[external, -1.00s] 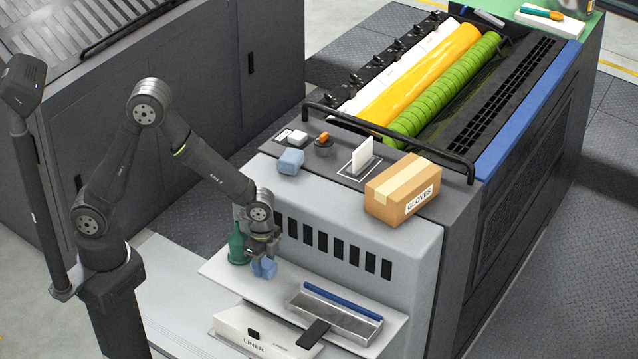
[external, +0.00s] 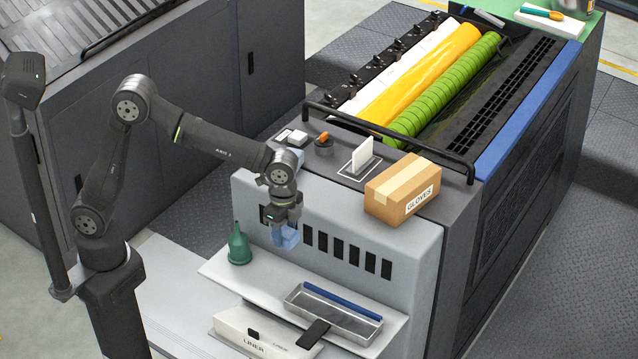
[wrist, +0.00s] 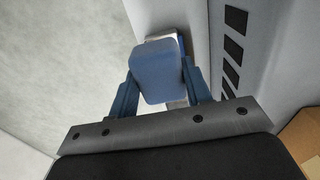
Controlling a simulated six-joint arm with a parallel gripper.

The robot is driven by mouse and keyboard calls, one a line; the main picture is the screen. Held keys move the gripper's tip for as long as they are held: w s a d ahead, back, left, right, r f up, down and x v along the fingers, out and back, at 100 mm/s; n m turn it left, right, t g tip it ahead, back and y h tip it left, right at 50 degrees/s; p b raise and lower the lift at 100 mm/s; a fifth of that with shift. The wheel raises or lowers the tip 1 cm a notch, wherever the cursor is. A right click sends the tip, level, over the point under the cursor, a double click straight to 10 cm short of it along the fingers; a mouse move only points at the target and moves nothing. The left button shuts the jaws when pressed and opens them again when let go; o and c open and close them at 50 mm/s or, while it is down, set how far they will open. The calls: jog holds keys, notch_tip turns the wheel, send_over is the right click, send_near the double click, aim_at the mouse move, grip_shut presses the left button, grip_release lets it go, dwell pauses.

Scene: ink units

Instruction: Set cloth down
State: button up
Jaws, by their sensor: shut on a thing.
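My gripper (external: 286,222) is shut on a folded blue cloth (external: 286,238) and holds it in the air in front of the grey machine's front panel, above the shelf (external: 222,269). In the wrist view the cloth (wrist: 156,68) sits between the two blue fingers of my gripper (wrist: 160,85). The cloth touches neither the shelf nor the machine top, as far as I can see.
A green funnel bottle (external: 239,245) stands at the shelf's left end, and a metal tray (external: 330,318) lies at its right. On the machine top are a gloves box (external: 403,190), a white card in a holder (external: 362,155) and a dark round pot with an orange top (external: 323,145).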

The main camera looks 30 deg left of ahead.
jog(key=w+d+r, duration=0.2)
jog(key=w+r, duration=1)
jog(key=r, duration=0.1)
send_over(329, 188)
notch_tip(329, 188, down, 7)
jog(key=shift+s+r, duration=0.1)
jog(key=shift+f, duration=1.95)
jog(key=shift+f, duration=0.1)
jog(key=o, duration=1)
jog(key=shift+c, duration=0.2)
notch_tip(329, 188, up, 12)
